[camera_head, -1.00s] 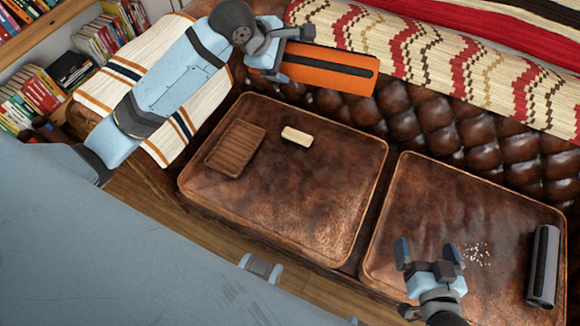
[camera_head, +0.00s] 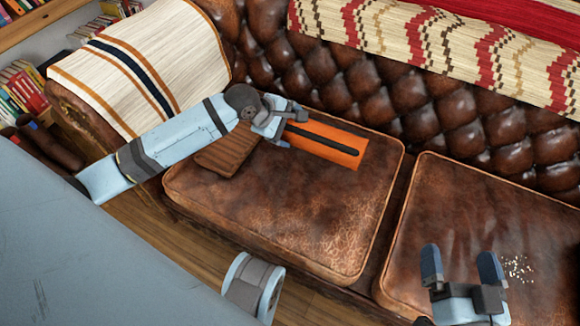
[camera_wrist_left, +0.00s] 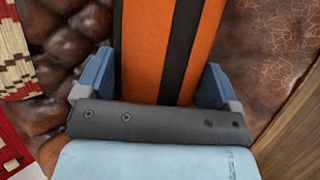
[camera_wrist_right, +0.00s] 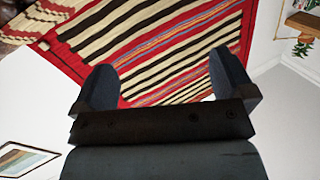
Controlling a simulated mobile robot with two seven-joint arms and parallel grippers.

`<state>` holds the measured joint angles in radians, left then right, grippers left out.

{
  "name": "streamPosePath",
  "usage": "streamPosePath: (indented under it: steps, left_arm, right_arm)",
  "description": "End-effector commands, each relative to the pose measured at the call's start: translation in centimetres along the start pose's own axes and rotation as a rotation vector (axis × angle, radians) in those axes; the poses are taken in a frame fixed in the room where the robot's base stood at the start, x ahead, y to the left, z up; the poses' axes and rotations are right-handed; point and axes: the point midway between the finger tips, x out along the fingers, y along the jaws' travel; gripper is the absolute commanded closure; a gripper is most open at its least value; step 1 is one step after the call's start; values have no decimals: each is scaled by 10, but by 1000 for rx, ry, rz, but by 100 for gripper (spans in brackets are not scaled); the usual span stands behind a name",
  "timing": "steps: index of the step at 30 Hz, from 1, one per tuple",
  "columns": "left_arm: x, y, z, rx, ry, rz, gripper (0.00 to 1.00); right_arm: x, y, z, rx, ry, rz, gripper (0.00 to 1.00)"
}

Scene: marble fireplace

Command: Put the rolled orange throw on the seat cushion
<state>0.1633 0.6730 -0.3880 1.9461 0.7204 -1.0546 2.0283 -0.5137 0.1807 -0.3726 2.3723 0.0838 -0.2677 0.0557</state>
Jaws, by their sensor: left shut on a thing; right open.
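The rolled orange throw (camera_head: 335,146) has a dark stripe along it. My left gripper (camera_head: 290,125) is shut on its left end, and the throw also shows between the fingers in the left wrist view (camera_wrist_left: 150,50). The throw is over the back part of the left seat cushion (camera_head: 300,215); I cannot tell whether it touches the leather. My right gripper (camera_head: 462,268) is open and empty above the right seat cushion (camera_head: 430,215). In the right wrist view its fingers (camera_wrist_right: 165,85) stand apart with nothing between them.
A brown ribbed wooden piece (camera_head: 225,158) lies on the left cushion, partly behind my left arm. White crumbs (camera_head: 517,268) lie on the right cushion. The tufted backrest (camera_head: 350,80) and a striped cloth on the armrest (camera_head: 140,70) border the seat. The left cushion's front is clear.

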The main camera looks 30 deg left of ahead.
Motion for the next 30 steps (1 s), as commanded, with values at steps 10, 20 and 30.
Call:
streamPosePath:
  steps: [10,20,30]
  left_arm:
    - [70,-56,-30,-1,2,-3,43]
    - [112,-88,-47,0,1,0,43]
    - [143,-112,-60,0,1,-1,43]
  right_arm:
    - [4,-17,-16,37,157,-86,0]
    - [8,-13,20,36,18,-96,0]
    - [8,-10,50,34,-79,-108,0]
